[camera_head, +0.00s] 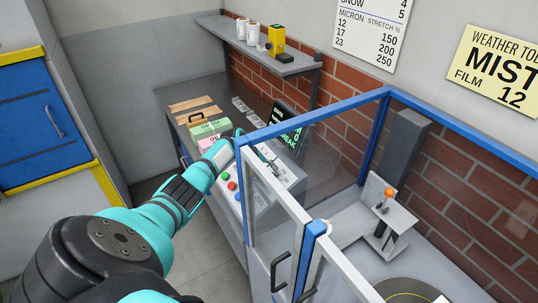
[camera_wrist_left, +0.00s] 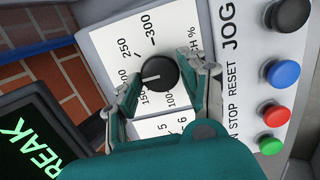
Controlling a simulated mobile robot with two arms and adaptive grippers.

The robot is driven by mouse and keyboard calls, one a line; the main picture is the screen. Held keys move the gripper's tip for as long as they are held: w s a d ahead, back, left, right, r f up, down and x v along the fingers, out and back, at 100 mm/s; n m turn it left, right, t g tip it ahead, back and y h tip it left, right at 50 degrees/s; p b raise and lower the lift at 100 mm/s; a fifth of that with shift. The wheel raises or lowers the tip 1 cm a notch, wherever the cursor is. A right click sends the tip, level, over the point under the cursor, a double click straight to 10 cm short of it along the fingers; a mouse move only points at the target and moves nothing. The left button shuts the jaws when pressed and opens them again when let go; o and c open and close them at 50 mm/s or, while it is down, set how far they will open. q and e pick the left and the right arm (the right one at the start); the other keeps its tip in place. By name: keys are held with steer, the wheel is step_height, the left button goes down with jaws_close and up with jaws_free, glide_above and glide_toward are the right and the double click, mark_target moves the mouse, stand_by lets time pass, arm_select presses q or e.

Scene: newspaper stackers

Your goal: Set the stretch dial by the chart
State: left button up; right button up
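The stretch dial is a black knob (camera_wrist_left: 160,73) with a white pointer, on a white scale plate in the left wrist view. The pointer aims left, around the 150 to 200 side; the 200 label is mostly covered. My left gripper (camera_wrist_left: 166,84) has its fingers on either side of the knob, open with narrow gaps. In the head view it is at the control panel (camera_head: 231,198), partly hidden by my arm. The wall chart (camera_head: 369,32) pairs microns 12, 17, 23 with stretch 150, 200, 250. The weather sign (camera_head: 503,68) reads MIST, FILM 12. My right gripper is not in view.
Black, blue, red and green buttons (camera_wrist_left: 283,73) line the panel beside the dial. A dark screen (camera_wrist_left: 30,140) with green text stands close by. A blue-framed clear guard (camera_head: 310,140) stands right of my arm. Paper bundles (camera_head: 210,128) lie on the bench behind.

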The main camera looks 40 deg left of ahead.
arm_select(q)
steer(key=shift+o, duration=1.4)
steer(key=v, duration=1.2)
steer(key=shift+a, duration=0.1)
